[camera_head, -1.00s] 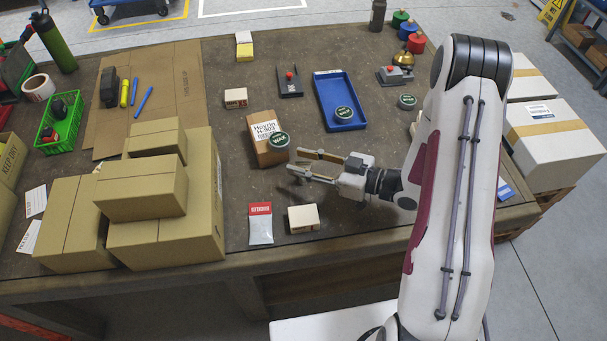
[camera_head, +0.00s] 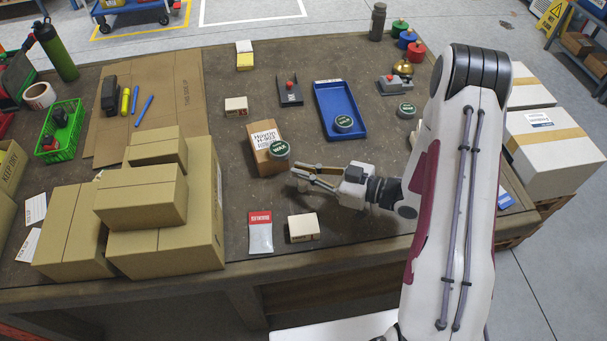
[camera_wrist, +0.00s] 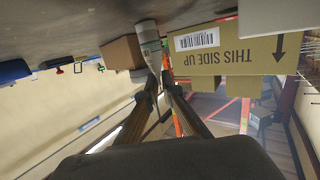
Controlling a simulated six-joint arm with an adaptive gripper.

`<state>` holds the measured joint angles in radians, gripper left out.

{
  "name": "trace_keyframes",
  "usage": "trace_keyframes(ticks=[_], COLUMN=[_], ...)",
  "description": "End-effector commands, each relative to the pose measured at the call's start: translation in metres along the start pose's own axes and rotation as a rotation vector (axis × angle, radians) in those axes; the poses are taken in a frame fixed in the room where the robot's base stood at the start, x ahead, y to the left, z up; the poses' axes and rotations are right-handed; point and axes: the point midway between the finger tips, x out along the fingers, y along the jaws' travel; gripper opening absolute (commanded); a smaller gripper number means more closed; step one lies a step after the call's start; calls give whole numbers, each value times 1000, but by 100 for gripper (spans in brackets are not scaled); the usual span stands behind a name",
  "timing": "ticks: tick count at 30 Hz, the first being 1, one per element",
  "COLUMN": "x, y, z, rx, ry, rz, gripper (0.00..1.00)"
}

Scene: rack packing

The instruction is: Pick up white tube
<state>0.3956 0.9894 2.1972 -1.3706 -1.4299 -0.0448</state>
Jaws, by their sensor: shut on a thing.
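The white tube (camera_wrist: 151,43) shows in the wrist view, where the picture is upside down with the tabletop at the top. It is pale, with printing too small to read. My gripper (camera_wrist: 161,84) is shut on it, with the fingertips meeting at its lower picture end. The tube cannot be made out clearly there. I cannot tell whether it still touches the table.
A small carton (camera_head: 263,162) with a green-labelled tin (camera_head: 279,150) stands just beyond my fingertips. Stacked cardboard boxes (camera_head: 165,235) stand to the left. A red-topped packet (camera_head: 260,238) and a cream block (camera_head: 303,227) lie in front. A blue tray (camera_head: 325,92) lies behind.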

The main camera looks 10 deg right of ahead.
Motion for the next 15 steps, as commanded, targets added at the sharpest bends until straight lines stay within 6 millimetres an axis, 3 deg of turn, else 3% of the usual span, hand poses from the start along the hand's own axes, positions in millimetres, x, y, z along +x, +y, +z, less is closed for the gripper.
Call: trace_keyframes(ticks=[15], x=[-5], y=[0], z=[-34], rx=[-3], ry=[1], rz=[0], gripper=[0])
